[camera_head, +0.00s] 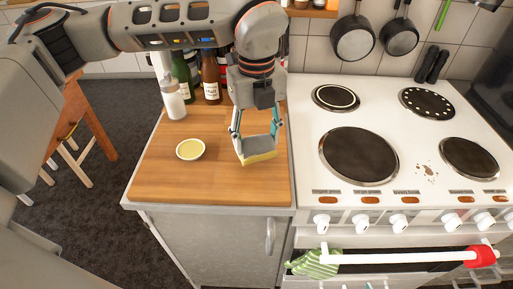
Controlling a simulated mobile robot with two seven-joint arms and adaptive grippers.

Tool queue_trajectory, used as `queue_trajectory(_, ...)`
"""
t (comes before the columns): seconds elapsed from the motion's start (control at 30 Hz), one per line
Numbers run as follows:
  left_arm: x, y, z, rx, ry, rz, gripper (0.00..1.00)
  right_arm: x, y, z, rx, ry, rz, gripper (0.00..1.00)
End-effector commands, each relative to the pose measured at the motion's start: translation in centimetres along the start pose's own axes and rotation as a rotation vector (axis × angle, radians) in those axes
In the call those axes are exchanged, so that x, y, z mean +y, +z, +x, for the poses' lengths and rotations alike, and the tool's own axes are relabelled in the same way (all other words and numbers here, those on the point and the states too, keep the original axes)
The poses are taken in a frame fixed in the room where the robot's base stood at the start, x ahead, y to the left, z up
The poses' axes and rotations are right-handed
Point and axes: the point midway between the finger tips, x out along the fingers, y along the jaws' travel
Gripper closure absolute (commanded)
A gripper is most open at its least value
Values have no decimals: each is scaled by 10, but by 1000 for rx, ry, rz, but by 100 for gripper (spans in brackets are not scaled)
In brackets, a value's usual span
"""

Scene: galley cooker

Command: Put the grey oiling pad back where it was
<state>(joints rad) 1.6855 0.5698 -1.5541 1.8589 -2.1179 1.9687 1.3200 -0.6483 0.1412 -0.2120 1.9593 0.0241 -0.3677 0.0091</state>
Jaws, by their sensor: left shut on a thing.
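My left gripper (256,135) comes down from above over the right part of the wooden counter top (225,188). It is shut on the grey oiling pad (254,146), which has a pale yellow lower edge. The pad is at the counter's right side, near the cooker. I cannot tell whether it touches the wood or hangs just above it. A small round dish (190,149) with pale yellow contents stands on the counter to the left of the pad. My right gripper is not in view.
The white cooker (410,165) with brown spots between its front plates adjoins the counter. Bottles (211,80) and a white-capped shaker (174,100) stand at the counter's back left. Pans (353,38) hang behind. A green striped cloth (314,263) hangs on the oven rail. The counter's front is clear.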

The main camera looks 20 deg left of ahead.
Motion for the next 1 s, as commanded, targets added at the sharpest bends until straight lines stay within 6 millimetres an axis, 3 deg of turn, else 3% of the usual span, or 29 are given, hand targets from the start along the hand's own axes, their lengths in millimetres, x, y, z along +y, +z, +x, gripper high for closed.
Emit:
queue_trajectory(0.23, 1, 0, 34, 2, 2, 1, 66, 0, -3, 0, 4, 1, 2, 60)
queue_trajectory(0.63, 0, 0, 40, 0, 0, 1, 66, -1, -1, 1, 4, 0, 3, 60)
queue_trajectory(0.67, 0, 0, 40, 0, 0, 0, 47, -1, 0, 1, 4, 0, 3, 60)
queue_trajectory(0.7, 0, 0, 40, 0, 0, 0, 36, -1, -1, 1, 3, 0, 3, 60)
queue_trajectory(0.73, 0, 0, 40, 0, 0, 0, 33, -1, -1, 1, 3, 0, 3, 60)
queue_trajectory(1.0, 0, 0, 39, 0, 0, 0, 33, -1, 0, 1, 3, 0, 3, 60)
